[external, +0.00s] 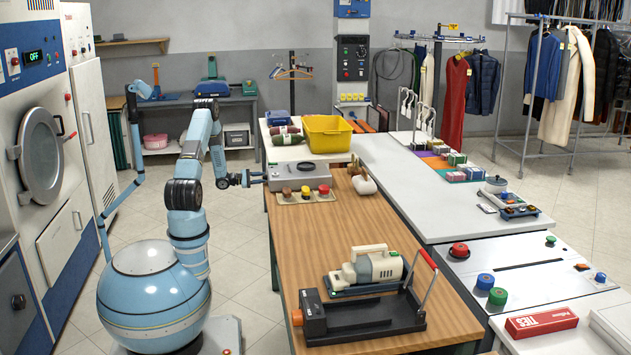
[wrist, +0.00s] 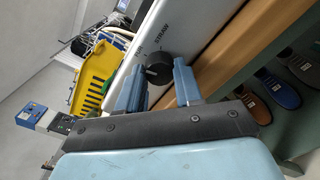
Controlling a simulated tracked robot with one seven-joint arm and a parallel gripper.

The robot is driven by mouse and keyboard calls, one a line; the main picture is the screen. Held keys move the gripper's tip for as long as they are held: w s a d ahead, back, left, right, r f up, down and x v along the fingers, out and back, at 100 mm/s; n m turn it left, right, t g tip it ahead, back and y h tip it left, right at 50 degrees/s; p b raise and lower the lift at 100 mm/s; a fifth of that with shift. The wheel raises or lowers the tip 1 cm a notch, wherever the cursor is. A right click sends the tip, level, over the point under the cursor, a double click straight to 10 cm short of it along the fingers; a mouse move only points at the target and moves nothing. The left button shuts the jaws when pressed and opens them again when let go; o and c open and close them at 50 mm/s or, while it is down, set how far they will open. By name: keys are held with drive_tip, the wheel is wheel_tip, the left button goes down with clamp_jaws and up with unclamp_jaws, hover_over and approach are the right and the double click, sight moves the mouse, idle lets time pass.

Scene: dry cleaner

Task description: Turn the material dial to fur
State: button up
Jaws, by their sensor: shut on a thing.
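The material dial (wrist: 159,69) is a round black knob on the front of a light grey box (external: 298,175) on the wooden table. My gripper (external: 257,178) is level with the box's left side in the external view. In the wrist view my gripper (wrist: 160,80) has its blue fingers on either side of the dial, shut on it. The dial's pointer position is not clear. The external view does not show the dial.
A mat with coloured buttons (external: 306,196) lies in front of the box. A yellow basket (external: 327,134) stands behind it. A black-based machine (external: 362,315) is at the table's near end. Several shoes (wrist: 281,92) sit below the tabletop in the wrist view.

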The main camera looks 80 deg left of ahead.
drive_tip(key=shift+d+f+m, duration=0.1)
drive_tip(key=shift+m, duration=1.1)
drive_tip(key=o, duration=1)
drive_tip(key=shift+o, duration=0.2)
drive_tip(key=s, duration=1.4)
drive_tip(key=shift+w, duration=0.1)
